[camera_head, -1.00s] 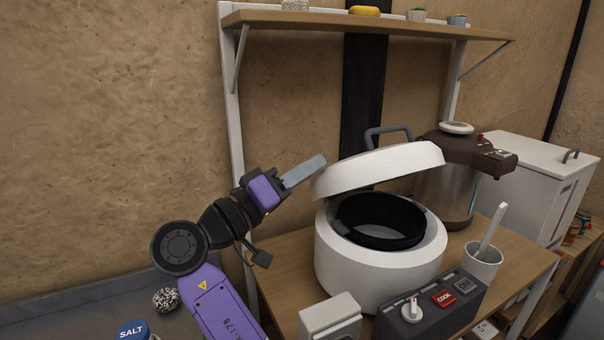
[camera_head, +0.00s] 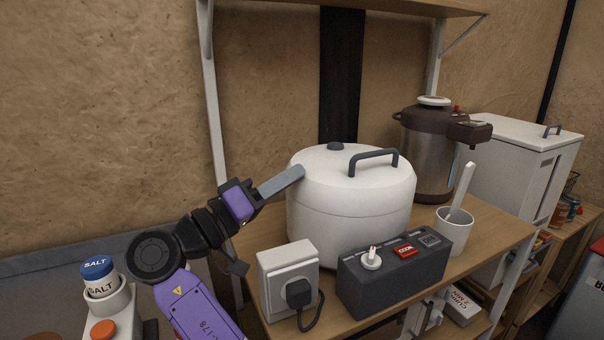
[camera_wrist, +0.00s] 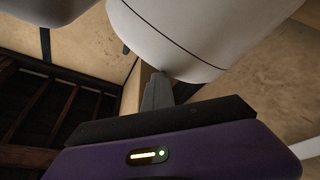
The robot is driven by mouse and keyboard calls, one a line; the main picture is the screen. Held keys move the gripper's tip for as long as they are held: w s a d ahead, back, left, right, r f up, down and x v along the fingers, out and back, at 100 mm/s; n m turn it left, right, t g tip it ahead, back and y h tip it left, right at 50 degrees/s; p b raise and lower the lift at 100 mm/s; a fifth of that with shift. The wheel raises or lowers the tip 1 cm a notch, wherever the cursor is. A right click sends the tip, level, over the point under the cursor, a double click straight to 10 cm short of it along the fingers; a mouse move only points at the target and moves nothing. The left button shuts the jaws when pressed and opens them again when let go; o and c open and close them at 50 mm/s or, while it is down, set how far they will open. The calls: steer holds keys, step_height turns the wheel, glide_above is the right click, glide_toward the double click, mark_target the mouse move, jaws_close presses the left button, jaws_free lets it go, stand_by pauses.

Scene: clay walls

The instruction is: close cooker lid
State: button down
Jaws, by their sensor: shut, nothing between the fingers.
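The cooker (camera_head: 345,222) is a round white pot on the wooden table. Its white lid (camera_head: 325,165), with a dark arched handle (camera_head: 374,160), lies level on the pot with only a thin seam showing between them. My gripper (camera_head: 298,174) is shut and empty, its fingertips at the left edge of the lid. In the wrist view my fingers (camera_wrist: 158,92) point at the white cooker body or lid (camera_wrist: 185,35). I cannot tell whether they touch it.
A dark control box (camera_head: 392,275) and a white socket box (camera_head: 289,280) stand in front of the cooker. A white cup (camera_head: 454,232) with a utensil is at right. A brown and steel dispenser (camera_head: 428,165) stands behind. A shelf (camera_head: 350,6) hangs above.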

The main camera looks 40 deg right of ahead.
steer(key=shift+s+f, duration=0.15)
steer(key=shift+f, duration=0.6)
step_height(320, 180, up, 22)
steer(key=p, duration=0.2)
steer(key=shift+f, duration=0.25)
